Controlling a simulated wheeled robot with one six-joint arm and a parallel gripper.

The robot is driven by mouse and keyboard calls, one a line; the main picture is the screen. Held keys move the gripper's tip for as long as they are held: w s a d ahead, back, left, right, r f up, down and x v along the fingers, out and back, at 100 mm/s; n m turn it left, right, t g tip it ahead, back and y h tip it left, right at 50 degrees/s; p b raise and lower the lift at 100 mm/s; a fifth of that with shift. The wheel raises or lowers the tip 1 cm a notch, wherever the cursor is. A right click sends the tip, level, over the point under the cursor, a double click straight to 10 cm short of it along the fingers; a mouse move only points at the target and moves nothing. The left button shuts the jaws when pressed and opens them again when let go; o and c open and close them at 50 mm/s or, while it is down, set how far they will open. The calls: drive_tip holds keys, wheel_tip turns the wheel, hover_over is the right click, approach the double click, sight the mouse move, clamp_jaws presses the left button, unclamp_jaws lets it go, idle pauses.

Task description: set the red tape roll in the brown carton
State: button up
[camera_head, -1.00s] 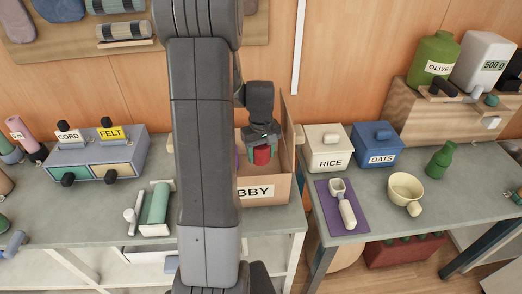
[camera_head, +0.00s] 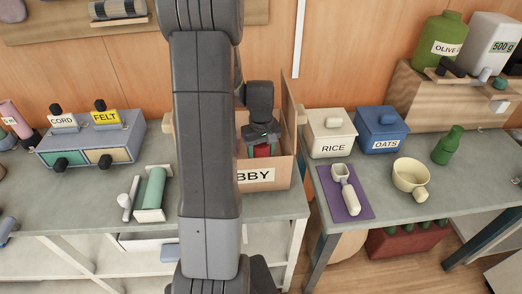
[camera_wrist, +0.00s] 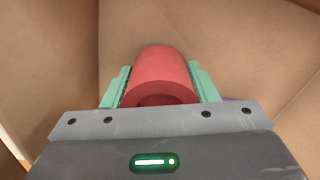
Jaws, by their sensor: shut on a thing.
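The red tape roll (camera_wrist: 160,72) is between the green fingers of my gripper (camera_wrist: 160,88), which is shut on it. In the head view, the roll (camera_head: 262,151) shows just below my gripper (camera_head: 262,138), inside the opening of the brown carton (camera_head: 283,174). The carton stands on the left bench, with a label ending in "BBY"; my arm hides its left part. In the wrist view, brown carton walls (camera_wrist: 240,35) surround the roll. I cannot tell whether the roll touches the carton's bottom.
A white RICE box (camera_head: 330,133) and a blue OATS box (camera_head: 382,130) stand on the right bench, across a gap from the carton. A green roll on a holder (camera_head: 153,193) lies left of my arm. A purple thing barely shows beside my gripper in the wrist view (camera_wrist: 228,100).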

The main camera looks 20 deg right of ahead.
drive_tip(key=shift+f+b, duration=0.45)
drive_tip(key=shift+f, duration=0.05)
idle(0.3)
drive_tip(key=o, duration=1.3)
wheel_tip(320, 180, up, 14)
drive_tip(key=shift+f, duration=0.1)
